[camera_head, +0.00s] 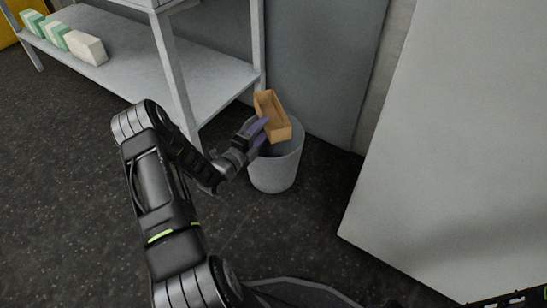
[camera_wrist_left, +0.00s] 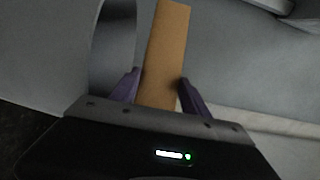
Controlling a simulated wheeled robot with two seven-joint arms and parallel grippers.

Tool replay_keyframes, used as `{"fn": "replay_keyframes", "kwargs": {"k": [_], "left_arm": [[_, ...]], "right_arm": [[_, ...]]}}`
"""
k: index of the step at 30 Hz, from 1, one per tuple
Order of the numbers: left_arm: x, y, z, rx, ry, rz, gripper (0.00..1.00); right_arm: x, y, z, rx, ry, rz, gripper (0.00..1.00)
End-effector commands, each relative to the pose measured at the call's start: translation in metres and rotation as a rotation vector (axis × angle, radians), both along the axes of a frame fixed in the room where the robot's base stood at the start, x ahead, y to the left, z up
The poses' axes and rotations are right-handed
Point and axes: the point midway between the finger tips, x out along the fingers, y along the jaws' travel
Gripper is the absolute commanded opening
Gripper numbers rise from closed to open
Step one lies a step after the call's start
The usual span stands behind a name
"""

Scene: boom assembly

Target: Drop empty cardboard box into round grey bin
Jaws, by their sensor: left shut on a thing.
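The empty cardboard box (camera_head: 273,112) is brown, open and tilted. It is held over the mouth of the round grey bin (camera_head: 274,172), which stands on the dark floor. My left gripper (camera_head: 262,133) reaches in from the left and is shut on the box. In the left wrist view, the brown box (camera_wrist_left: 166,55) stands between the two purple fingers of my left gripper (camera_wrist_left: 160,90). The bin's inside is mostly hidden behind the box and gripper. My right gripper does not show.
A grey metal shelf (camera_head: 215,85) stands just left of and behind the bin, its post close by. Several small boxes (camera_head: 85,47) sit on its lower board at far left. A large pale panel (camera_head: 455,150) fills the right. Dark floor in front of the bin is clear.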

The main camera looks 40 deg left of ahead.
Motion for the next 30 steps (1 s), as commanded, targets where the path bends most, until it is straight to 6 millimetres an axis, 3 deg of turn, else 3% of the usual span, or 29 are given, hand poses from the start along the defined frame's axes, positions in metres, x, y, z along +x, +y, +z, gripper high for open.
{"fn": "replay_keyframes", "kwargs": {"k": [2,3,12,23,30], "left_arm": [[0.000,0.000,0.000,0.000,0.000,0.000,0.15],[0.000,0.000,0.000,0.000,0.000,0.000,0.54],[0.000,0.000,0.000,0.000,0.000,0.000,0.79],[-0.005,0.000,0.001,0.000,0.001,0.001,0.79],[-0.037,-0.001,0.003,0.000,0.003,0.001,0.79]], "right_arm": [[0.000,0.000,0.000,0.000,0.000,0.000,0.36],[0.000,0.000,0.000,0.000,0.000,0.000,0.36],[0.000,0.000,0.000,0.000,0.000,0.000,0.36],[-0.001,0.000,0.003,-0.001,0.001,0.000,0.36],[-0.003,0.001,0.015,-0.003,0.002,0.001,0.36]]}}
